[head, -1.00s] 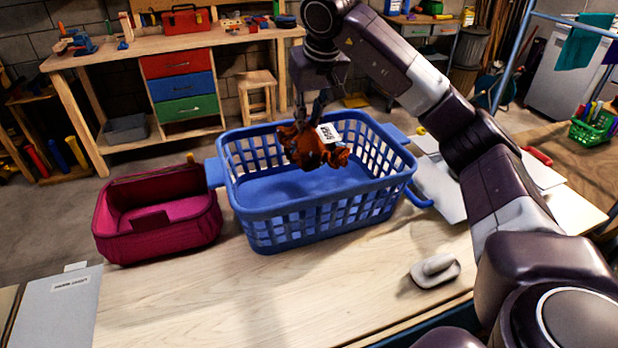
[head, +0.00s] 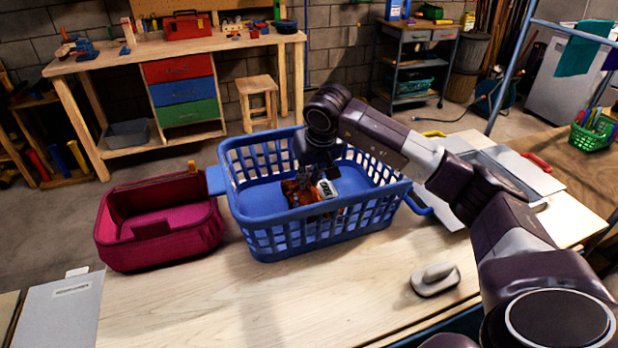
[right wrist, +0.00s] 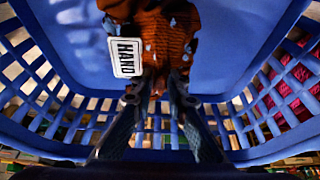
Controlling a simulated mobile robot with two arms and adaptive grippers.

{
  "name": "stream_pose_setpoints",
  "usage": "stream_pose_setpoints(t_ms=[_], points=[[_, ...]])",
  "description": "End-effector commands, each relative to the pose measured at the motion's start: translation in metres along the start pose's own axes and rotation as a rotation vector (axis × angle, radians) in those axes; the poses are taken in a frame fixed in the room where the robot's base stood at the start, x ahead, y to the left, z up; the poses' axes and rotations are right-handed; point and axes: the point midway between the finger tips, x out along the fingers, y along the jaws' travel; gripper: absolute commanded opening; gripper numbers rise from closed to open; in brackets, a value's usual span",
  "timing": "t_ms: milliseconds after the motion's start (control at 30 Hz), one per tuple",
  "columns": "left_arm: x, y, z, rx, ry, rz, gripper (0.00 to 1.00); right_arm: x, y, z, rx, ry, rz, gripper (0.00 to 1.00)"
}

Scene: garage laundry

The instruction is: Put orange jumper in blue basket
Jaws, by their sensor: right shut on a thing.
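The orange jumper (head: 301,190), a small bunched knit with a white tag, is down inside the blue basket (head: 318,218). My right gripper (head: 314,172) is inside the basket, above the jumper and shut on it. My left gripper is not in view.
A crimson fabric bin (head: 160,240) stands left of the basket. The front middle of the table (head: 230,310) is clear.

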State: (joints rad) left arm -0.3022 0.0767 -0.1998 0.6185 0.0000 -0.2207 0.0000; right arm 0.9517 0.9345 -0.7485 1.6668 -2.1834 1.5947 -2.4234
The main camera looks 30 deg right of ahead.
Motion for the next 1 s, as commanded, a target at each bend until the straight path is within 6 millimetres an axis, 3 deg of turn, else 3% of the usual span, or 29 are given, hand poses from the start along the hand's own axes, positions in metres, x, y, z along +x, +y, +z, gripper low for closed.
stream_pose_setpoints(t_ms=[233, 267, 400, 767, 1000], points=[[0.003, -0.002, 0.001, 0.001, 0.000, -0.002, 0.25, 0.003, 0.000, 0.000, 0.001, 0.002, 0.000, 0.00], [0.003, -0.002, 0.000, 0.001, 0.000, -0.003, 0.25, 0.003, 0.000, 0.001, 0.000, 0.000, 0.000, 0.16], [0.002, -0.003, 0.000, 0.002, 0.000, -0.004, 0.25, 0.002, 0.000, 0.001, 0.000, -0.001, 0.001, 0.31], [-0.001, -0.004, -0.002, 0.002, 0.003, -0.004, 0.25, -0.003, 0.000, -0.001, 0.000, 0.000, 0.000, 0.31], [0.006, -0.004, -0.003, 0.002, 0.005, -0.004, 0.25, -0.044, 0.000, -0.002, -0.001, 0.005, 0.000, 0.31]])
